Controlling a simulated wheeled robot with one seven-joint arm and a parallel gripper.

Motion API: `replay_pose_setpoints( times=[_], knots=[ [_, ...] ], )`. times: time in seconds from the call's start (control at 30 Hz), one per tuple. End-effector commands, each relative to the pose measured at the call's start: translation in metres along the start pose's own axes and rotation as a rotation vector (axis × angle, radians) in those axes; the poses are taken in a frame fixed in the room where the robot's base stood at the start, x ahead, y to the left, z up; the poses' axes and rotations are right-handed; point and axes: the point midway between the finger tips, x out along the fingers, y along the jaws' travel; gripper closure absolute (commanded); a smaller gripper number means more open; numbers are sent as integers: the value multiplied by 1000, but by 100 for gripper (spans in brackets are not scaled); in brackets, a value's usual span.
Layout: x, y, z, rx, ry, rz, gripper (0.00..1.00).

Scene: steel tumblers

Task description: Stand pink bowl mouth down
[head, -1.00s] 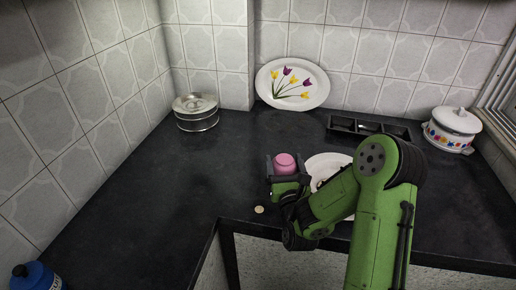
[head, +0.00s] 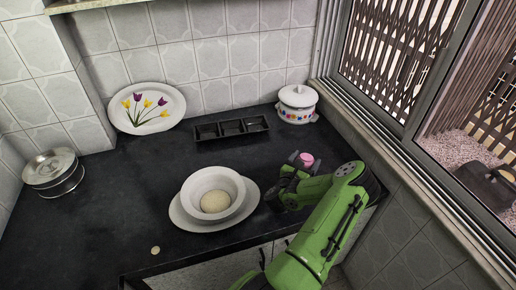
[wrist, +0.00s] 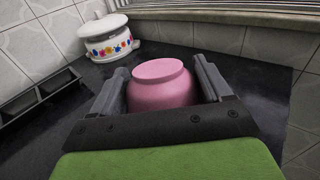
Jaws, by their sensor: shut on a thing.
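The pink bowl (head: 307,159) is in my gripper (head: 301,163), above the right part of the dark counter (head: 130,190) in the head view. In the wrist view the pink bowl (wrist: 162,88) sits between the two grey fingers (wrist: 160,92), which are shut on its sides. A rounded rim or base edge faces up and away there. I cannot tell surely which end is its mouth. Its lower part is hidden behind the gripper's dark palm bar.
A white bowl (head: 193,190) holding a beige round thing (head: 215,202) stands on a white plate (head: 185,222), left of my gripper. Behind are a black divided tray (head: 210,131) and a flowered pot (head: 297,104). A window sill borders the right. The counter's left middle is clear.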

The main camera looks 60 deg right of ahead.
Motion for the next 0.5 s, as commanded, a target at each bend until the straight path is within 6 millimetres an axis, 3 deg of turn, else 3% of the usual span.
replay_pose_setpoints(
  times=[0.03,0.13,0.5],
  knots=[
    [3,-14,1,1,8,-32,66],
    [7,-26,-2,-1,13,-62,66],
    [6,-26,-5,1,11,-60,66]
  ],
)
